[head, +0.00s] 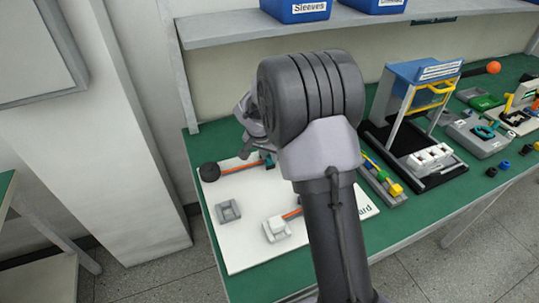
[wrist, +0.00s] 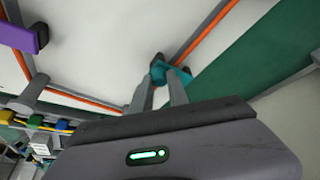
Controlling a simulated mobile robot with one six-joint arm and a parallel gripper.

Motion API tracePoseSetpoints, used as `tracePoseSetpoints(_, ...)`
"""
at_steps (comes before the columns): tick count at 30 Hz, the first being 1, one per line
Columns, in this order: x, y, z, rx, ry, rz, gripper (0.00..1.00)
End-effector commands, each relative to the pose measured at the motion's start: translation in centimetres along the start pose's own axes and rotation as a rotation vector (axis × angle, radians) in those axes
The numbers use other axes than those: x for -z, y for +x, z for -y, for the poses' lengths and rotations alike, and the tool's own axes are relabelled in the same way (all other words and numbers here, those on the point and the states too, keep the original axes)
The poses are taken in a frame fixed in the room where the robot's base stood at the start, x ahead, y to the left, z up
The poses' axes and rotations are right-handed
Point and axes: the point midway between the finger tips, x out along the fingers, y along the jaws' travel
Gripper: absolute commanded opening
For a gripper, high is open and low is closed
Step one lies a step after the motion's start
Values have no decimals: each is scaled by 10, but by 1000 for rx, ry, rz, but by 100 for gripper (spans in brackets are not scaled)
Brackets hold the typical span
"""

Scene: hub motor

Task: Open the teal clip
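The teal clip (wrist: 159,72) sits on the orange cable near the edge of the white board. In the head view only a small part of the teal clip (head: 268,161) shows behind my arm. My gripper (wrist: 164,83) points at the clip, with its two fingers apart and their tips right at its teal parts. A gap shows between the fingers. I cannot tell whether either fingertip touches the clip. In the head view my arm hides most of the gripper.
A purple part (wrist: 18,36) shows in the wrist view. A blue-topped stand (head: 412,75) is to the right.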

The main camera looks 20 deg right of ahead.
Motion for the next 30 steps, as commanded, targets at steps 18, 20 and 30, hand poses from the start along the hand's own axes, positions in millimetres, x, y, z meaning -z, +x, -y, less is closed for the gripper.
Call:
tracePoseSetpoints(18, 0, 0, 0, 0, 0, 0, 0)
tracePoseSetpoints(20, 0, 0, 0, 0, 0, 0, 0)
tracePoseSetpoints(30, 0, 0, 0, 0, 0, 1, 0)
